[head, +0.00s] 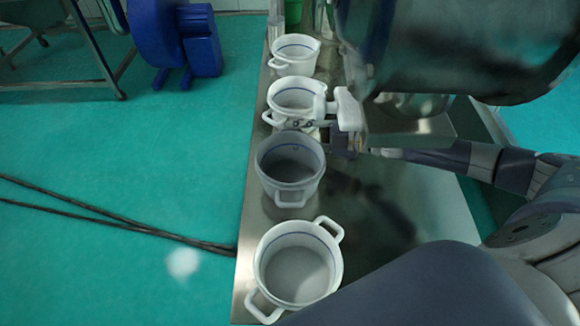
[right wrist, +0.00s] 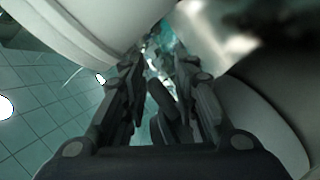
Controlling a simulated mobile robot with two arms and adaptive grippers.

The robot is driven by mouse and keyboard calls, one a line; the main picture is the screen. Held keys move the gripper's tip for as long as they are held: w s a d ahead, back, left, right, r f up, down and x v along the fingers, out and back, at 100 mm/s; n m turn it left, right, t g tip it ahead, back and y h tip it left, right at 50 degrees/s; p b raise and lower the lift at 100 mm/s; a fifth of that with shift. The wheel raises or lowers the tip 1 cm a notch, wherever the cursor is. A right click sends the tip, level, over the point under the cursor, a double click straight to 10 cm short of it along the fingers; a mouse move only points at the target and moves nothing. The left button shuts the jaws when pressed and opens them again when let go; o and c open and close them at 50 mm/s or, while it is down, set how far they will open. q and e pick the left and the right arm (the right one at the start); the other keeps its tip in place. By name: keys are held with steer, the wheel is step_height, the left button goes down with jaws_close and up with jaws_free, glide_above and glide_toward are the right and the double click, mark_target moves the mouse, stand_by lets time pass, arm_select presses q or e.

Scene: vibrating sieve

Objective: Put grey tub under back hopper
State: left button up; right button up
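The grey tub (head: 290,190) stands upright on the metal bench, between white tubs, in the head view. It looks darker than the others and has a blue line inside. My right gripper (head: 338,138) is just beyond its right side, partly hidden by a white fitting. In the right wrist view, the dark fingers of this gripper (right wrist: 163,65) are apart with a gap between them. A pale curved wall (right wrist: 75,30) passes close by at upper left; I cannot tell which tub it belongs to. The left gripper is not in view. I cannot make out which part is the back hopper.
White tubs stand behind the grey one (head: 295,55) (head: 278,112) and in front of it (head: 297,235). A large metal vessel (head: 450,50) overhangs the bench (head: 425,205) at upper right. A blue machine (head: 175,40) and dark cables (head: 110,217) are on the green floor at left.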

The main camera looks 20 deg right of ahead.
jaws_close()
steer(key=shift+r, duration=0.1)
stand_by(0.3)
